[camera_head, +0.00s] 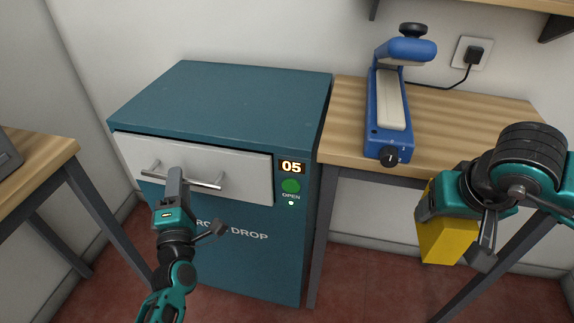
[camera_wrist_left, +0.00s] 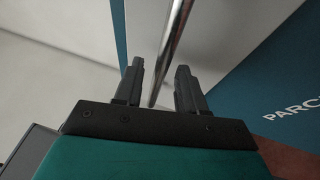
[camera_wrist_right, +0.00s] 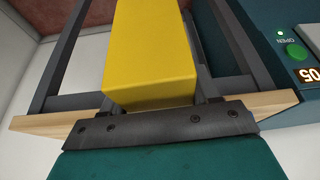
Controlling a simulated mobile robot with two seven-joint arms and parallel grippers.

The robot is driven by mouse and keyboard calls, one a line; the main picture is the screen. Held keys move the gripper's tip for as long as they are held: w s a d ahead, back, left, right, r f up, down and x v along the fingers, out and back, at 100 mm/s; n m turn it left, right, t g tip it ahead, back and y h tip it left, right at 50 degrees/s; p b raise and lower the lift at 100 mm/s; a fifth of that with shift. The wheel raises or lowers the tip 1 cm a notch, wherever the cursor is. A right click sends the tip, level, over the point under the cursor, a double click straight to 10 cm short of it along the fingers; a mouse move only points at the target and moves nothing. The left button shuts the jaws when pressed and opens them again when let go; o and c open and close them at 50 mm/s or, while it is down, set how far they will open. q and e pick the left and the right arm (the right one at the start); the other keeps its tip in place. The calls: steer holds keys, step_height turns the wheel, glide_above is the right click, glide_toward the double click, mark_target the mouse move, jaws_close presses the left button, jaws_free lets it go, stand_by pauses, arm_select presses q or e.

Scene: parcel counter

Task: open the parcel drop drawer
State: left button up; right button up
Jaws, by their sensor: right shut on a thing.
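The teal parcel drop cabinet (camera_head: 250,95) has a pale drawer front (camera_head: 245,175) with a horizontal metal bar handle (camera_head: 207,181). The drawer looks shut. My left gripper (camera_head: 176,178) is at the handle. In the left wrist view its fingers (camera_wrist_left: 160,85) are apart, with the bar (camera_wrist_left: 172,45) running between them; a gap shows beside the bar. My right gripper (camera_head: 432,205) is shut on a yellow box (camera_head: 443,245), held up in front of the wooden table. The yellow box fills the middle of the right wrist view (camera_wrist_right: 150,60).
A display reading 05 (camera_head: 291,167), a green OPEN button (camera_head: 290,186) and a small lit lamp (camera_head: 291,203) are right of the drawer. A blue sealing device (camera_head: 376,110) stands on the wooden table (camera_head: 440,125). Another table (camera_head: 40,160) is at left. Floor before the drawer shows free.

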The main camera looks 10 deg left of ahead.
arm_select(q)
steer(key=shift+x, duration=0.75)
steer(key=shift+c, duration=0.4)
jaws_close()
